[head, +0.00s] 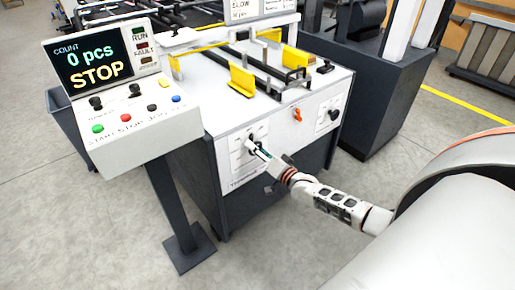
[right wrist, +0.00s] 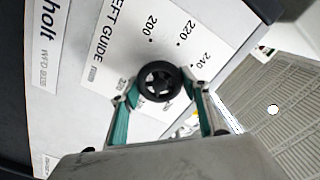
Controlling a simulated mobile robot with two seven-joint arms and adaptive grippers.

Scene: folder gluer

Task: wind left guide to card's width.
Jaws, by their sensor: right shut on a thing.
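The left guide knob (right wrist: 158,82) is a round black handwheel with spokes, on a white dial plate marked "LEFT GUIDE" (right wrist: 121,37). Numbers 200, 220 and 240 show around it. My right gripper (right wrist: 160,84) has its teal fingers on opposite sides of the knob's rim, shut on it. In the head view, my right gripper (head: 259,151) reaches the front panel of the white machine (head: 222,130) and partly hides the knob. Yellow guide pieces (head: 241,80) stand on the machine's top. I cannot tell a card there. My left gripper is not in view.
A control box (head: 140,125) on a post stands left of the machine; its screen (head: 91,66) reads "0 pcs STOP". An orange lever (head: 298,115) and another black knob (head: 334,115) are right of the gripped knob. Grey floor in front is clear.

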